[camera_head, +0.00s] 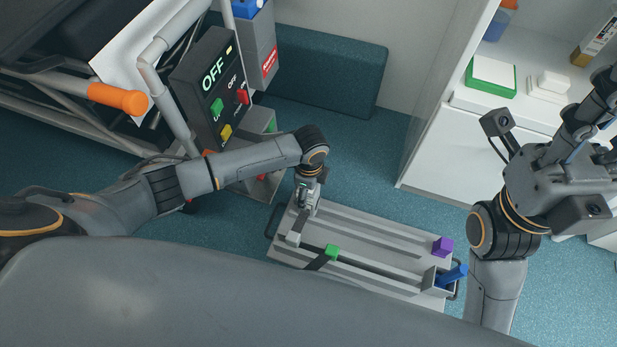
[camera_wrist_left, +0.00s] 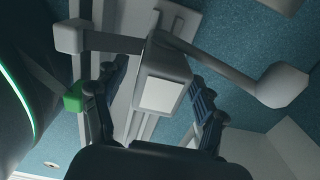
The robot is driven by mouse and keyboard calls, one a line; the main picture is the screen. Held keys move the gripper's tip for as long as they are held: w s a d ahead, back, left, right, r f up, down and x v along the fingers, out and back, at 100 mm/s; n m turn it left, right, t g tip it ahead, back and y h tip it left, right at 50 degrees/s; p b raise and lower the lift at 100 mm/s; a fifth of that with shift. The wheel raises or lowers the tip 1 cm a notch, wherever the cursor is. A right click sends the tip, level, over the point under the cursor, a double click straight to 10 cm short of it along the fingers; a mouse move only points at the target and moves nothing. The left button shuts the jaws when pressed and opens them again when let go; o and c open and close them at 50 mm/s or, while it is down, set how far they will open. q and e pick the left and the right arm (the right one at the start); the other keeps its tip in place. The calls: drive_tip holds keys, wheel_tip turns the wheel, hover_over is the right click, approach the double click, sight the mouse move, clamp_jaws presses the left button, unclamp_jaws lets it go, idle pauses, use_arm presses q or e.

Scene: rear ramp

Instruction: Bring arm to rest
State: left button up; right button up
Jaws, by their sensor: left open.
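My left arm reaches in from the left in the head view. Its gripper (camera_head: 306,205) points down over the left end of a grey ramp-like board (camera_head: 385,235). In the left wrist view the two fingers (camera_wrist_left: 155,100) are apart. A pale grey fitting (camera_wrist_left: 162,85) with a white face and side bars shows between them; I cannot tell whether they touch it. My right arm is raised at the right of the head view, with its gripper (camera_head: 600,105) near the right edge; its finger state is unclear.
The board carries a green block (camera_head: 332,251), a purple block (camera_head: 443,246) and a blue piece (camera_head: 452,276). A control box (camera_head: 205,85) reading OFF stands beside my left forearm. A white counter (camera_head: 520,105) is at right. Blue floor (camera_head: 365,165) is clear behind the board.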

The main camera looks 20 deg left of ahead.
use_arm(q)
wheel_tip(320, 180, up, 9)
drive_tip(key=shift+d+r, duration=0.15)
